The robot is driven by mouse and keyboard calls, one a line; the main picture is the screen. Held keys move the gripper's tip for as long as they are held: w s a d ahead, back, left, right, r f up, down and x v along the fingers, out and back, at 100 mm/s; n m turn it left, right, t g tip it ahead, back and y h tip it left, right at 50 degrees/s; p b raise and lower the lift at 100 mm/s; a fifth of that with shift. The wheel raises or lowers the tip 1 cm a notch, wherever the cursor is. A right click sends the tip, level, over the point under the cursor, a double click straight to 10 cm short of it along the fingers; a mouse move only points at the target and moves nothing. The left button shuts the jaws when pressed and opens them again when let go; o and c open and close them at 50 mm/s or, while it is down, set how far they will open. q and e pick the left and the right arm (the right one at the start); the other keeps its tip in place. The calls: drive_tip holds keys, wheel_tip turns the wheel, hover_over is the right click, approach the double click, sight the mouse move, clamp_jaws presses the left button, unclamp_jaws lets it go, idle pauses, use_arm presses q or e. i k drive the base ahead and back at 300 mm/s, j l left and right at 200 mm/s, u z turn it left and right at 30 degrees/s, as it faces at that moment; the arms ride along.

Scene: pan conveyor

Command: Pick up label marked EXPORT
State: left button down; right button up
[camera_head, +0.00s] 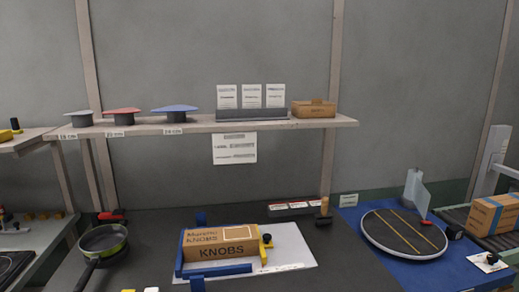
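Three white cards stand side by side in a grey holder (252,115) on the shelf: a left card (227,97), a middle card (251,97) and a right card (275,97). Their print is too small to read. A low dark rack (291,209) with several small red-and-white labels lies at the back of the dark table. I cannot read those either, so I cannot tell which label says EXPORT. Neither of my grippers is in view.
A KNOBS carton (220,243) sits in a blue corner fixture (222,270) on a white sheet. A green pan (103,240) stands at left. A round turntable (405,233) is at right. The shelf (200,125) also holds lids and a brown box (314,109).

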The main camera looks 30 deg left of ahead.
sight(277, 206)
drive_tip(key=i+j+u, duration=0.2)
drive_tip(key=i+j, duration=0.8)
drive_tip(key=i, duration=0.05)
